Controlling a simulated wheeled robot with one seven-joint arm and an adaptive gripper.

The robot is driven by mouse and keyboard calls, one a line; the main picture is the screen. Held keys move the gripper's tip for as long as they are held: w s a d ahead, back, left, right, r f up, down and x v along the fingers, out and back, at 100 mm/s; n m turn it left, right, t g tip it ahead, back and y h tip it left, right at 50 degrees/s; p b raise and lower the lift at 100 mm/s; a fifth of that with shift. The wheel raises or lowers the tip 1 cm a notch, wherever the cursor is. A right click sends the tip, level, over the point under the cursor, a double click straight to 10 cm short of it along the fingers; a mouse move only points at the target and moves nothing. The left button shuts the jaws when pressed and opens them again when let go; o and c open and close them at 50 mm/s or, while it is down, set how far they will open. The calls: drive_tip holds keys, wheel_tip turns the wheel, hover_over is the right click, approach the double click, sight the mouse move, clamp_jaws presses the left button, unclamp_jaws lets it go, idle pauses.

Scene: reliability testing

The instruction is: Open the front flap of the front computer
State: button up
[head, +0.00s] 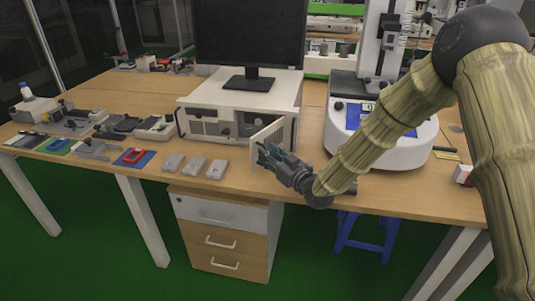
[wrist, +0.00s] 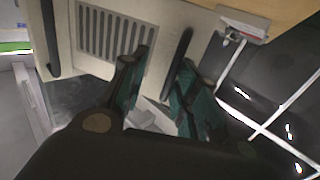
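The front computer (head: 235,92) is a white desktop case lying flat on the bench under a black monitor. Its front flap (head: 268,134), a pale panel at the right of the front face, stands swung outward, with a dark opening to its left. My gripper (head: 265,155) is at the flap's lower front edge; contact cannot be told. In the wrist view my gripper (wrist: 165,60) has its two teal fingers apart. A beige panel with a slotted vent (wrist: 115,34) lies just beyond them, and a dark upright bar (wrist: 177,55) shows near the right finger.
Small grey blocks (head: 194,165) lie on the bench left of my gripper. A white round-based instrument (head: 395,150) stands to the right, behind my arm. Several tools and fixtures (head: 125,126) cover the left bench. A drawer cabinet (head: 222,238) is below the front edge.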

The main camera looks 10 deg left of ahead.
drive_tip(key=v, duration=1.1)
drive_tip(key=shift+c, duration=0.5)
